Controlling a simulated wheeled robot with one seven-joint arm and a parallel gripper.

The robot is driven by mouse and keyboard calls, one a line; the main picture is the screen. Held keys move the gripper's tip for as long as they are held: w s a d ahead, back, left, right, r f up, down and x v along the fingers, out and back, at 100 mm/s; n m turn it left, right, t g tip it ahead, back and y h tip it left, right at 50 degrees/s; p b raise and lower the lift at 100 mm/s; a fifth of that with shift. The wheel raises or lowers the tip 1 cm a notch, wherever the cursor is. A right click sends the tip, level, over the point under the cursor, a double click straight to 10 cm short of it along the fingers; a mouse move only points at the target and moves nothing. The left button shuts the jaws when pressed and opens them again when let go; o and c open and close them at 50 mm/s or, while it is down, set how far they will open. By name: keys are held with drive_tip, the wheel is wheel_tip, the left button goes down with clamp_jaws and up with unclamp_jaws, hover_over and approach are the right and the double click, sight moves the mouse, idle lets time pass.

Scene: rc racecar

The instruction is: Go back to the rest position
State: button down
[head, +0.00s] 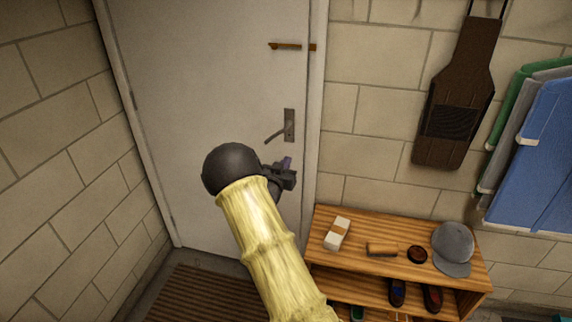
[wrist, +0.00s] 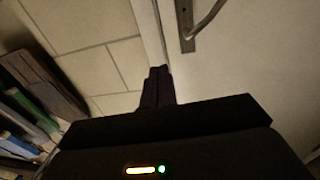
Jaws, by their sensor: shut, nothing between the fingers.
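My gripper (head: 286,176) is shut and empty. In the head view it is in front of the white door (head: 210,80), a little below the door handle (head: 287,126) and apart from it as far as I can tell. In the wrist view the closed fingers (wrist: 157,87) point toward the door frame, and the handle (wrist: 201,22) shows above and to their right. My yellow arm reaches up from the bottom of the head view and hides part of the door's lower edge.
A wooden bench (head: 330,270) stands right of my arm, with a white block (head: 337,233), a brush (head: 382,249), a round tin (head: 417,254) and a grey cap (head: 453,247) on top, and shoes below. A brown case (head: 455,100) and blue garment (head: 535,150) hang on the wall. A slatted mat (head: 205,296) lies at the door.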

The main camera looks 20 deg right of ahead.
drive_tip(key=shift+r, duration=0.1)
drive_tip(key=s+a+r+n+g+y+p, duration=0.3)
drive_tip(key=s+a+n+g+y+p, duration=0.15)
drive_tip(key=s+a+y, duration=0.85)
drive_tip(key=s+a+r+n+g, duration=0.1)
drive_tip(key=s+a+n+g, duration=0.1)
drive_tip(key=s, duration=0.9)
drive_tip(key=s+a+r+n+g, duration=0.1)
drive_tip(key=s+a+g, duration=0.3)
drive_tip(key=s, duration=0.7)
drive_tip(key=shift+a+r+n+p, duration=0.2)
drive_tip(key=shift+a+n+p, duration=0.25)
drive_tip(key=shift+n, duration=0.2)
drive_tip(key=shift+w, duration=0.1)
